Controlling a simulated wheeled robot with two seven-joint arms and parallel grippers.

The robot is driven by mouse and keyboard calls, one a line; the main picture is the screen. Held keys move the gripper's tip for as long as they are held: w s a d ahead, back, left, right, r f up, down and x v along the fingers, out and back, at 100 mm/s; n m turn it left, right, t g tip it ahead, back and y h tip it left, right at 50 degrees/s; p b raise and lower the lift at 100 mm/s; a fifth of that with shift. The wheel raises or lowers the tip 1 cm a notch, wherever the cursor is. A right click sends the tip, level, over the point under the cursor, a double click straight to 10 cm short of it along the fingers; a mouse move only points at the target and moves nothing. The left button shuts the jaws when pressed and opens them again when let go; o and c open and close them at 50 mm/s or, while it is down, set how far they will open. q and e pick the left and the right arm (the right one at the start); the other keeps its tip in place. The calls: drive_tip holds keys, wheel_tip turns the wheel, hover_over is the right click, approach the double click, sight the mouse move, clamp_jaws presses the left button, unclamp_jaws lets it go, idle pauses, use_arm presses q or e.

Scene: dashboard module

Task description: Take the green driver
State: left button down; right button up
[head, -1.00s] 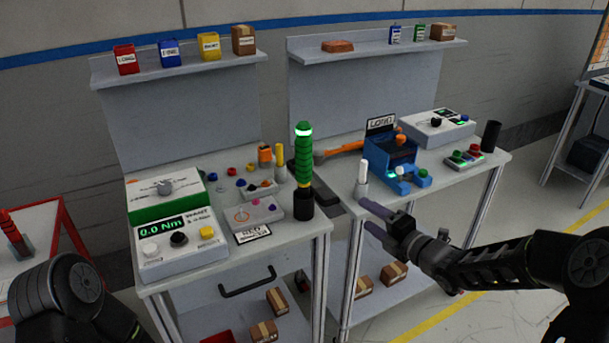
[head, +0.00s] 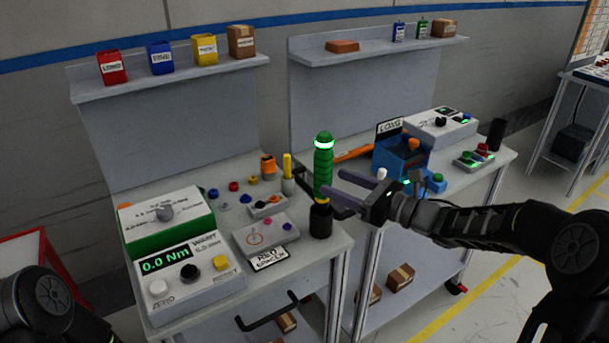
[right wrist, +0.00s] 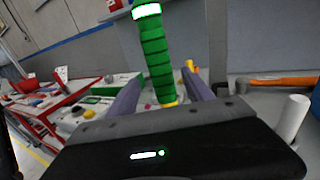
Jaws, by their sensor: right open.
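The green driver (head: 323,170) stands upright in a black holder (head: 321,220) at the right front corner of the left bench. It has a ribbed green grip, a lit white band near the top and a yellow collar at the bottom. My right gripper (head: 334,183) is open and empty, reaching in from the right with its fingertips at the driver's lower part. In the right wrist view the driver (right wrist: 157,55) shows between the two fingers of the gripper (right wrist: 162,92). I cannot tell how deep it sits between them. My left gripper is out of view.
A torque meter (head: 192,267) reading 0.0 Nm and a grey-and-green box (head: 167,222) stand on the left bench. A yellow-topped pen (head: 287,168) is left of the driver. On the right bench are a blue fixture (head: 400,153) and a white cylinder (head: 384,175).

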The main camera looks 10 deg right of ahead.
drive_tip(key=shift+w+a, duration=0.1)
drive_tip(key=shift+w, duration=0.05)
drive_tip(key=shift+p+x, duration=0.45)
drive_tip(key=shift+x, duration=0.55)
drive_tip(key=shift+w+a, duration=0.15)
drive_tip(key=shift+w, duration=0.05)
